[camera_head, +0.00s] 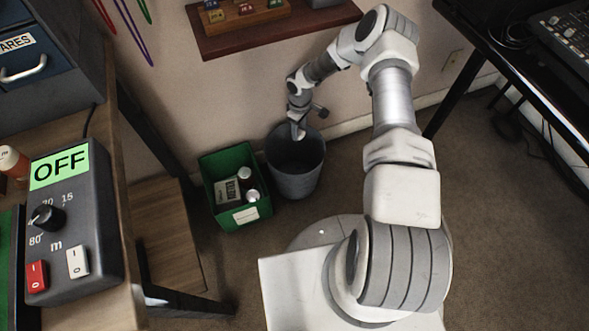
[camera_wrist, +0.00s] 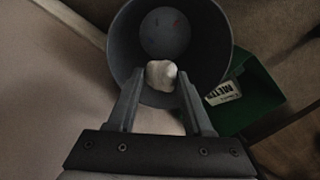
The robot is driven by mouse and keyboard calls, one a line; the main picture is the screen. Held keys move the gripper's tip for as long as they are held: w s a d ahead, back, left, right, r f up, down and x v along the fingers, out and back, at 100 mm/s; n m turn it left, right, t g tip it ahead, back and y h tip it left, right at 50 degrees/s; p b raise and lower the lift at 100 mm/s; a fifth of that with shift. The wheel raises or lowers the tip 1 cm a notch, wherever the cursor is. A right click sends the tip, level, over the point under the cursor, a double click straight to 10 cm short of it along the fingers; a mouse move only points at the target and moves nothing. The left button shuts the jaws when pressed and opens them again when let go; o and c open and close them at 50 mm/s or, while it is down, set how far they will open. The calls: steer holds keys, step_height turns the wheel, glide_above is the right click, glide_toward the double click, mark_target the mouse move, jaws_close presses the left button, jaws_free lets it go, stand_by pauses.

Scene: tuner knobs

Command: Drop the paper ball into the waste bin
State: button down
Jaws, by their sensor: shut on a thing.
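The waste bin (camera_head: 295,183) is a dark grey round bin on the floor against the wall. In the wrist view the bin (camera_wrist: 222,50) is seen from above, with its open mouth and its round bottom showing. My gripper (camera_head: 297,136) is over the bin's mouth in the head view. In the wrist view my gripper (camera_wrist: 160,75) is shut on the white crumpled paper ball (camera_wrist: 160,73), which shows between the fingertips over the opening. Small coloured marks show at the bin's bottom.
A green box (camera_head: 235,190) with cans and a labelled item stands directly left of the bin. A wooden shelf (camera_head: 290,30) is on the wall above. A desk with a control box (camera_head: 75,220) is at left. Carpet to the right is clear.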

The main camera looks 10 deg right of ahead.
steer(key=shift+f+b, duration=0.3)
steer(key=shift+f, duration=0.65)
steer(key=shift+c, duration=1.1)
jaws_free()
step_height(320, 180, up, 5)
steer(key=p, duration=0.2)
steer(key=shift+p, duration=0.35)
steer(key=s+d+r+p, duration=0.3)
steer(key=s+d+r, duration=0.3)
steer(key=d, duration=0.4)
steer(key=shift+p, duration=0.4)
